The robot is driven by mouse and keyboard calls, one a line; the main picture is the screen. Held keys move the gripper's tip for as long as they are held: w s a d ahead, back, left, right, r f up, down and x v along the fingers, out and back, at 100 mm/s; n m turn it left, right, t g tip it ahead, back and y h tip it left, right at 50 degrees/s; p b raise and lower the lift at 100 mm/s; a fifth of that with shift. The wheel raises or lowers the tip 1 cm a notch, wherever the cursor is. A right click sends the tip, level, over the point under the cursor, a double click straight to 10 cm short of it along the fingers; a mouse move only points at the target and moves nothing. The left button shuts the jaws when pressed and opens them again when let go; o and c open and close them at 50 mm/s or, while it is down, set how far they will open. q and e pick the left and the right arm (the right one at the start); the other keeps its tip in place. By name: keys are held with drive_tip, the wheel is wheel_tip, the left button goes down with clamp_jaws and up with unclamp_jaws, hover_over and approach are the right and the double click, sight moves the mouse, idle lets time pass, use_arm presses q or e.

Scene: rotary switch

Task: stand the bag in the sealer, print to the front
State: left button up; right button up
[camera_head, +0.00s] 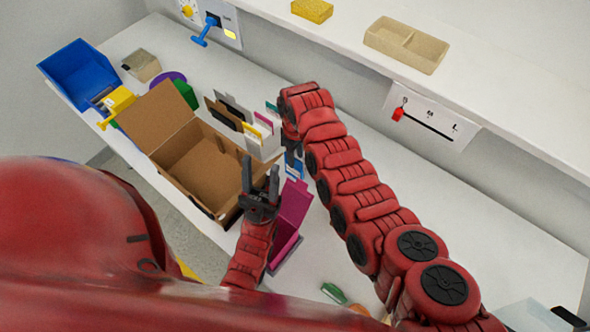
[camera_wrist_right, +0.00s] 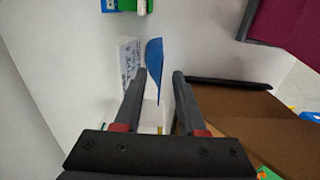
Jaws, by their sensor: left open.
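I cannot tell for sure which thing is the bag or the sealer. In the right wrist view a white piece with dark print (camera_wrist_right: 127,62) stands just beyond my right gripper (camera_wrist_right: 163,80). A blue pointed piece (camera_wrist_right: 154,57) shows between its fingertips, with a pale part below it. The fingers are apart, and whether they grip this piece is unclear. In the head view my right gripper hangs at the end of the red arm, mostly hidden, near blue and white pieces (camera_head: 294,166). My left gripper (camera_head: 260,186) is open and empty at the right edge of the brown carton.
The open brown carton (camera_head: 168,112) fills the left middle. Upright cards (camera_head: 228,112) stand behind it. A magenta bin (camera_head: 291,218) is beside my left gripper. A blue bin (camera_head: 76,70) is far left. A shelf (camera_head: 500,75) overhangs the back. The right counter is mostly clear.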

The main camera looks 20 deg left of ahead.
clamp_jaws()
idle(1.3)
